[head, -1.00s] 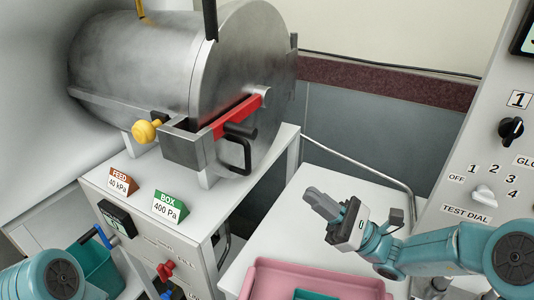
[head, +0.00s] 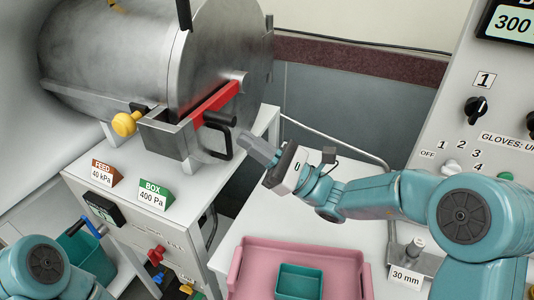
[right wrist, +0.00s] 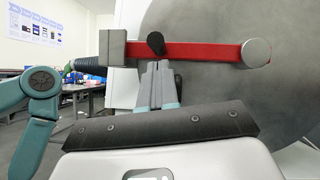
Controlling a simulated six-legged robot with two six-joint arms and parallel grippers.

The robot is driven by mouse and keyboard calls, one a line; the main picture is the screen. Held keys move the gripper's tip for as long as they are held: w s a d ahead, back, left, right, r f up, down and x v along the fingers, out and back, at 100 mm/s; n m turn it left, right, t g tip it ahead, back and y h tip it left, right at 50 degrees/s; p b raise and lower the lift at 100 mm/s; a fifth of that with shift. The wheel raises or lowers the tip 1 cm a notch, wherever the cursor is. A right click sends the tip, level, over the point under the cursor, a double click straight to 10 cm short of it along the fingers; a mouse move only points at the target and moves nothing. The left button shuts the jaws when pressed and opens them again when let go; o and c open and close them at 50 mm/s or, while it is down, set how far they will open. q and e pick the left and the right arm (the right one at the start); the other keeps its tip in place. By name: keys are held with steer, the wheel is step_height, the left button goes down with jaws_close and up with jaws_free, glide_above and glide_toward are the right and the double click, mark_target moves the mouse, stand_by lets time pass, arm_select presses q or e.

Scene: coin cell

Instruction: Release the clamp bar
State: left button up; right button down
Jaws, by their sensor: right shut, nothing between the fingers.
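The red clamp bar (head: 222,99) lies across the round door (head: 240,50) of the steel chamber (head: 110,60). One end is at a round pivot, the other at a metal block. A black handle (head: 219,118) hangs below the bar. In the right wrist view the bar (right wrist: 205,51) runs level, with the black knob (right wrist: 156,43) in front of it. My right gripper (head: 250,145) is shut and empty, just right of the handle; its fingers (right wrist: 158,88) point at the knob. Contact cannot be told. Only part of my left arm shows at the lower left; its gripper is not visible.
A yellow knob (head: 125,123) sticks out left of the bar. A pink tray (head: 240,270) with a teal box (head: 300,280) stands on the white bench. A dial panel (head: 460,110) rises at the right. A metal rail (head: 340,145) runs behind my right arm.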

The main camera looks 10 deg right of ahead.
steer(key=shift+s+a+r, duration=0.1)
steer(key=shift+a+r, duration=0.05)
steer(key=shift+r, duration=0.55)
steer(key=shift+r, duration=0.1)
